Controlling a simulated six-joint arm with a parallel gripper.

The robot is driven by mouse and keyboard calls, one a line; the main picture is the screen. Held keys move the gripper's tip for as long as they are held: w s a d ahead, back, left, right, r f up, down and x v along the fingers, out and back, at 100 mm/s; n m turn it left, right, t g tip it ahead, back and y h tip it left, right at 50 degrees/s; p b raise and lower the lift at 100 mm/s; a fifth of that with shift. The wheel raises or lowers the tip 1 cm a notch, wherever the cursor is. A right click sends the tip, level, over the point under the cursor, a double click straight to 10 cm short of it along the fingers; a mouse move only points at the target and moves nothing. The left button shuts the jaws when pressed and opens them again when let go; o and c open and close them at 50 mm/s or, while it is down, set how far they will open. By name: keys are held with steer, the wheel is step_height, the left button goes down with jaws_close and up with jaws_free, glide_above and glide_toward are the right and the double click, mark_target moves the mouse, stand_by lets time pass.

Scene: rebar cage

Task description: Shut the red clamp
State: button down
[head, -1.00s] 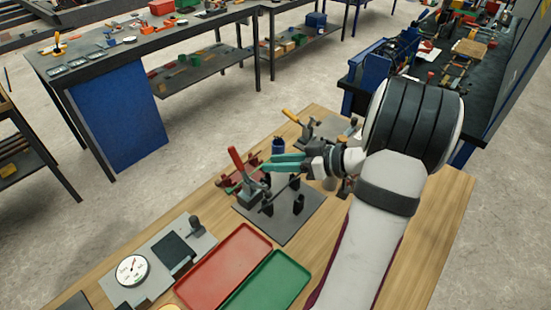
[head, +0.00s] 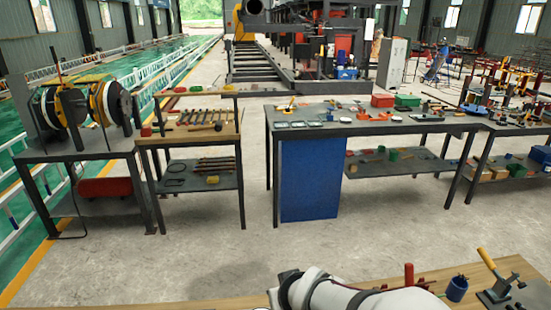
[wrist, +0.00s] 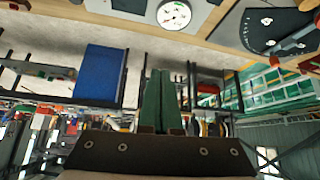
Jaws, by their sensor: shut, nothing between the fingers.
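My gripper is out of sight in the head view. In the wrist view, its two green fingers (wrist: 157,100) are pressed together with nothing between them. They point toward open space over the shop, and no clamp is clearly seen at their tips.
On the near table are a blue cup (head: 457,289) and an orange-handled clamp (head: 490,262) to the right. A dial gauge (wrist: 174,15) shows at the top of the wrist view. A far workbench (head: 350,128) stands beyond open concrete floor.

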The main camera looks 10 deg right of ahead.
steer(key=w+d+f+n+t+h, duration=0.25)
steer(key=w+d+f+h, duration=0.2)
steer(key=w+d, duration=0.4)
steer(key=s+d+f+n+g+h, duration=0.1)
steer(key=d+n+h, duration=0.2)
steer(key=d, duration=0.7)
steer(key=s+d+f+n+g+h, duration=0.1)
steer(key=s+d+n+g+h, duration=0.1)
steer(key=d+h, duration=0.5)
steer(key=shift+d+f+n, duration=0.25)
steer(key=shift+d+n, duration=0.3)
steer(key=shift+d, duration=1.1)
